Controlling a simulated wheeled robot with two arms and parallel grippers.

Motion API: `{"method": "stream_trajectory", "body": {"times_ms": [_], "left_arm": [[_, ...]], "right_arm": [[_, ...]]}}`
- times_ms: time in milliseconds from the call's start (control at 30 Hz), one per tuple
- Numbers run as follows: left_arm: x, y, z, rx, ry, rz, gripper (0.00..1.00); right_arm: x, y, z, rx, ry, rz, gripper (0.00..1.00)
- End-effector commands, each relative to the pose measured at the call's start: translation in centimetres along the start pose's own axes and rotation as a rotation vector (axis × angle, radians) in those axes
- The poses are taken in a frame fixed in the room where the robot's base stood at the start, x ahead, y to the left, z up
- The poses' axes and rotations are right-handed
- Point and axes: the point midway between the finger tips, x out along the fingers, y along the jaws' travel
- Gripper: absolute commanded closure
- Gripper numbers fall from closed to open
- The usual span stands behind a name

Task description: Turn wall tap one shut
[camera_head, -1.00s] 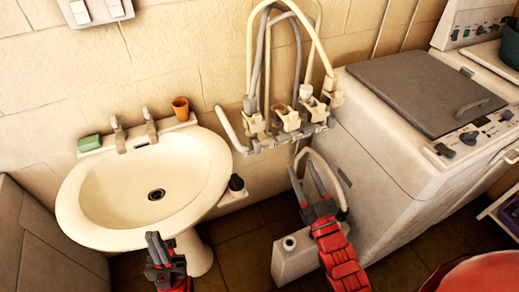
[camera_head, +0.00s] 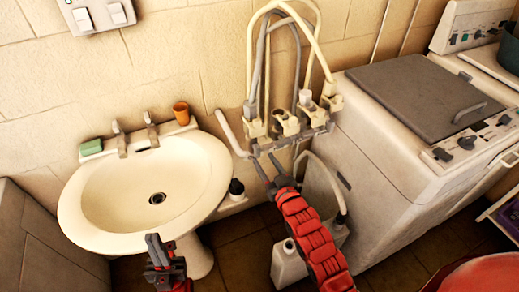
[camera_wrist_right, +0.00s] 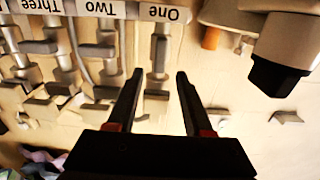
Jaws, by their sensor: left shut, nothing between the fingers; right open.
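The wall taps sit in a row on a pipe rail above a labelled strip. Wall tap one (camera_wrist_right: 160,52), by the label "One" (camera_wrist_right: 163,14), shows in the right wrist view between my finger tips. In the head view it is the leftmost tap (camera_head: 254,127). My right gripper (camera_head: 264,158) is open just below it, and its fingers also show in the wrist view (camera_wrist_right: 160,75). I cannot tell whether they touch the tap. My left gripper (camera_head: 155,239) is shut and empty in front of the washbasin.
The washbasin (camera_head: 90,210) stands left, with a green soap (camera_head: 91,147) and an orange cup (camera_head: 181,113). A washing machine (camera_head: 380,170) stands right. Hoses (camera_head: 266,60) rise from the taps. A white canister (camera_head: 288,265) is on the floor below. A dark-capped item (camera_wrist_right: 280,75) is near my right fingers.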

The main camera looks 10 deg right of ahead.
Motion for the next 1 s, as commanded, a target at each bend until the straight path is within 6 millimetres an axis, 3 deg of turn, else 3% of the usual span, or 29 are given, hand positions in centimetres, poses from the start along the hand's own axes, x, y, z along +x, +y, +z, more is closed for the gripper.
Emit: {"method": "stream_trajectory", "body": {"times_ms": [100, 300, 700, 1000], "left_arm": [[0.7, 0.0, -0.1, 0.0, 0.0, 0.0, 1.0], [1.1, -0.1, -0.2, 0.0, 0.0, 0.0, 1.0], [1.1, -0.1, -0.2, 0.0, 0.0, 0.0, 1.0], [1.2, -0.1, -0.2, 0.0, 0.0, 0.0, 1.0]], "right_arm": [[2.2, -0.1, -0.3, 0.002, 0.001, -0.001, 0.49], [4.2, 0.0, 0.0, 0.001, -0.002, 0.0, 0.49], [4.8, 0.0, 0.0, 0.0, 0.001, 0.0, 0.49], [4.8, 0.0, 0.0, 0.0, 0.001, 0.0, 1.0]]}}
